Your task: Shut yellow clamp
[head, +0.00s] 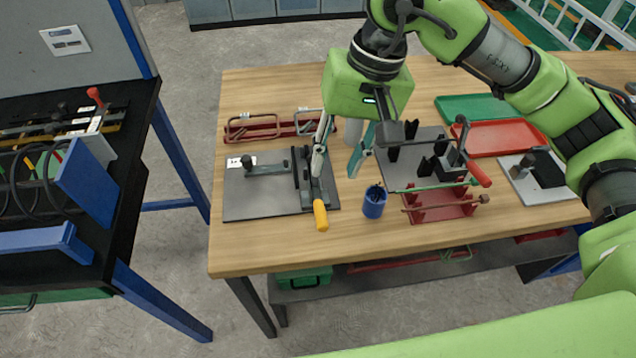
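The yellow clamp's handle (320,215) points toward the table's front edge, at the right side of a dark grey plate (245,200). Its dark metal body (304,180) stands on that plate, partly hidden by a gripper finger. My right gripper (337,172) hangs over the plate's right edge with its two fingers spread apart. Its left finger is right at the clamp's lever, just behind the yellow grip; I cannot tell whether they touch. Nothing shows between the fingers. My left gripper is not in view.
A blue cup (374,203) stands just right of the clamp. Further right are a red-handled clamp (478,173), a red rack (440,206), and red (500,139) and green (470,107) trays. Red bar fixtures (262,127) lie behind the plate. The table's front left is clear.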

